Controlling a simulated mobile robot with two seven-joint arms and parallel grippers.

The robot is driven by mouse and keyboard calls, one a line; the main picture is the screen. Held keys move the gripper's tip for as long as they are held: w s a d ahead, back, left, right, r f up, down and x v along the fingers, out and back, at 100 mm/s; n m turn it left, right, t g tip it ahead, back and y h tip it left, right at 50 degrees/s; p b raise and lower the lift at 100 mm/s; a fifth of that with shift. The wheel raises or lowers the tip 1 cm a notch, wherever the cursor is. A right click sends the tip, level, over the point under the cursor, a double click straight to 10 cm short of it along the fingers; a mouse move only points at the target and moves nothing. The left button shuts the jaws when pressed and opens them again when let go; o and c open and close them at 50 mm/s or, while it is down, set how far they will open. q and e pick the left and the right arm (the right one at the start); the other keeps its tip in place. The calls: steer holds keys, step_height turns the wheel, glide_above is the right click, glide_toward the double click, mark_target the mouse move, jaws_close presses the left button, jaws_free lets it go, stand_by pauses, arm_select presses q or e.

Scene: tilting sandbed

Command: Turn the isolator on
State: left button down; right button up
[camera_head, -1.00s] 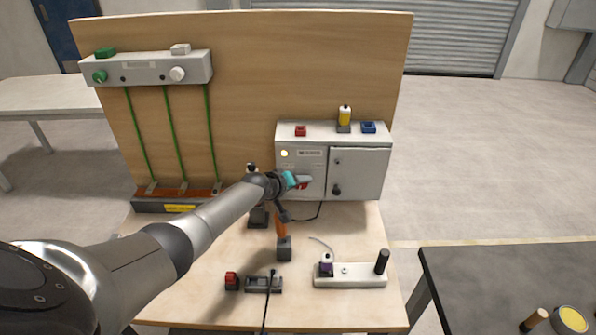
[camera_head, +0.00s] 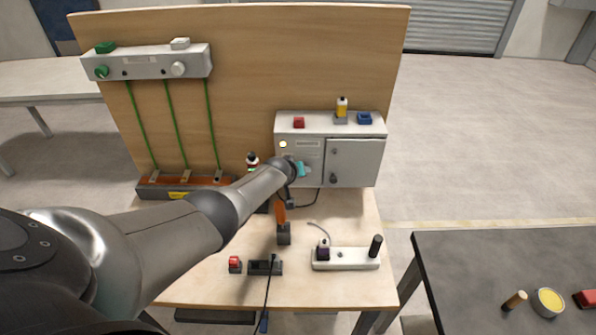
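A grey control cabinet (camera_head: 354,160) stands against the wooden backboard. Its left panel has a lit indicator (camera_head: 283,144) and a label plate; its right door has a dark knob (camera_head: 333,178). My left arm reaches in from the left, with the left gripper (camera_head: 301,169) right in front of the left panel. A teal part shows at the gripper's tip, but its fingers are too small and covered to tell open from shut. The isolator's handle cannot be made out; the gripper and wrist cover the lower part of that panel. My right gripper is out of view.
An orange-handled tool (camera_head: 282,212) stands below my wrist. A white strip (camera_head: 347,259) lies front right. A dark table (camera_head: 480,265) is further right.

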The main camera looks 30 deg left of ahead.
arm_select(q)
steer(key=shift+c, duration=1.6)
jaws_free()
steer(key=shift+s+r, duration=0.1)
steer(key=shift+s, duration=0.1)
steer(key=v, duration=1.4)
steer(key=shift+s+r, duration=0.2)
steer(key=shift+r, duration=0.15)
steer(key=shift+d, duration=0.1)
